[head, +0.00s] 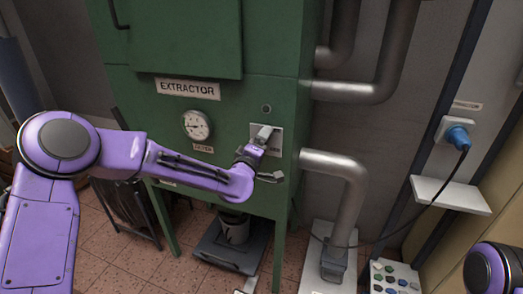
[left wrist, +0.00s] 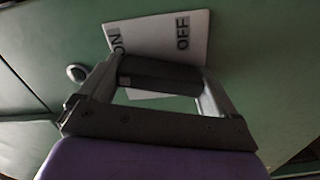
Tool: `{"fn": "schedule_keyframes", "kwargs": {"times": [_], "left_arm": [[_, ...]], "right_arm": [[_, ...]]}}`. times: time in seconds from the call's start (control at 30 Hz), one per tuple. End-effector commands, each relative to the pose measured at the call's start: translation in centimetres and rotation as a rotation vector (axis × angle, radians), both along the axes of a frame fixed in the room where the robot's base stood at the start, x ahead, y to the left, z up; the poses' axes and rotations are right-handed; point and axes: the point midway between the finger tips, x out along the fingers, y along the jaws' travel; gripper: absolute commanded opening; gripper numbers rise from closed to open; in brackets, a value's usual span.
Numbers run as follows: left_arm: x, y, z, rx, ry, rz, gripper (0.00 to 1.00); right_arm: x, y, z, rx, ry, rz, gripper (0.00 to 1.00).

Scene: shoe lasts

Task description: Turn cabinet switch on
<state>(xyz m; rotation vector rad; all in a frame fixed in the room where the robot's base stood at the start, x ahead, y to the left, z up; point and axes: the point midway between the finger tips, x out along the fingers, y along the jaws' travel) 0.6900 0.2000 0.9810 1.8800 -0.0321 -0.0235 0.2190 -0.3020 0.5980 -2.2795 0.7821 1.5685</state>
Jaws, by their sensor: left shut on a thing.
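The cabinet is a green metal unit labelled EXTRACTOR (head: 230,110). Its switch has a pale plate (head: 274,143) on the front, near the right edge, with a grey handle (head: 264,132). In the left wrist view the plate (left wrist: 188,32) reads ON at left and OFF at right, and the dark handle (left wrist: 160,76) lies between my fingers. My left gripper (head: 260,142) is at the switch, shut on this handle; it also shows in the left wrist view (left wrist: 162,92). I cannot tell exactly which position the handle points to. My right gripper is out of view.
A round gauge (head: 197,125) sits left of the switch, and a small round fitting (head: 267,108) above it. Silver pipes (head: 345,165) run along the cabinet's right side. A blue plug (head: 457,136) with a black cable is on the wall. A pot (head: 234,230) stands underneath.

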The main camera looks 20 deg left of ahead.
Motion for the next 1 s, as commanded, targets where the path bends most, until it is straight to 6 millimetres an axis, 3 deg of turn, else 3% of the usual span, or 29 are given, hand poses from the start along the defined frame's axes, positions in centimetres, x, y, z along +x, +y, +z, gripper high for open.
{"fn": "schedule_keyframes", "kwargs": {"times": [0.4, 1.0], "left_arm": [[0.0, 0.1, -0.2, -0.258, 0.007, 0.002, 0.61], [0.0, 0.1, -0.1, -0.327, 0.011, 0.002, 0.61]], "right_arm": [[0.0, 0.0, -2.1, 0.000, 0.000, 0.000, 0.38], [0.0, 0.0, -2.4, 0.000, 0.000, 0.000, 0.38]]}}
